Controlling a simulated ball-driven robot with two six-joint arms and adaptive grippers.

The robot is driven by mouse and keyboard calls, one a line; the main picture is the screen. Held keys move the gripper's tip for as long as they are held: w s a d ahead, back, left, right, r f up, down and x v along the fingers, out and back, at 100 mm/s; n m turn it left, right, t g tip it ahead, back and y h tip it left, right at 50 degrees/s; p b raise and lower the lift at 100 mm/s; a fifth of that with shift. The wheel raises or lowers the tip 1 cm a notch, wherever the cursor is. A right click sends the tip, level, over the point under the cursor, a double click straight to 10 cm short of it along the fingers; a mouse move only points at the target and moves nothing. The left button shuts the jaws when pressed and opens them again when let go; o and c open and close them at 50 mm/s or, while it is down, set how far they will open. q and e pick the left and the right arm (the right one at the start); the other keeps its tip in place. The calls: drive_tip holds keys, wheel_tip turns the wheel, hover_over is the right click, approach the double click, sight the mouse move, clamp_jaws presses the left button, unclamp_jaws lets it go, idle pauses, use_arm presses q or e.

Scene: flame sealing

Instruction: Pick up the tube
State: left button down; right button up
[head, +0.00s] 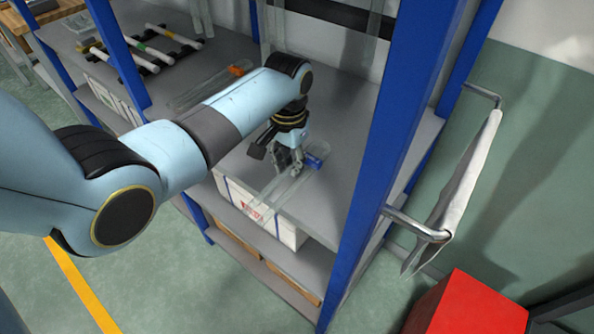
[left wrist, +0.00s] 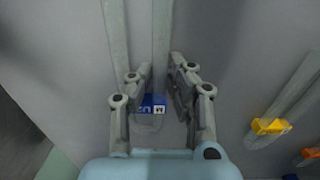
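A clear tube with a blue label lies on the grey shelf; its blue label (head: 317,155) shows just right of my left gripper (head: 289,160) in the head view. In the left wrist view the tube (left wrist: 160,45) runs away from me, with its blue label (left wrist: 152,103) between the two fingers. My left gripper (left wrist: 158,68) is open, its fingertips apart on either side of the tube. Whether a finger touches the tube is unclear. My right gripper is not in view.
Another clear tube (left wrist: 115,35) lies left of the fingers. Tubes with a yellow band (left wrist: 270,126) and an orange band (left wrist: 312,153) lie to the right. Blue rack posts (head: 400,130) stand near my arm. A white box (head: 258,213) sits on the shelf below.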

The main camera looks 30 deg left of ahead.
sight(290, 166)
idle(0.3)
use_arm(q)
wheel_tip(290, 166, up, 10)
idle(0.4)
idle(0.8)
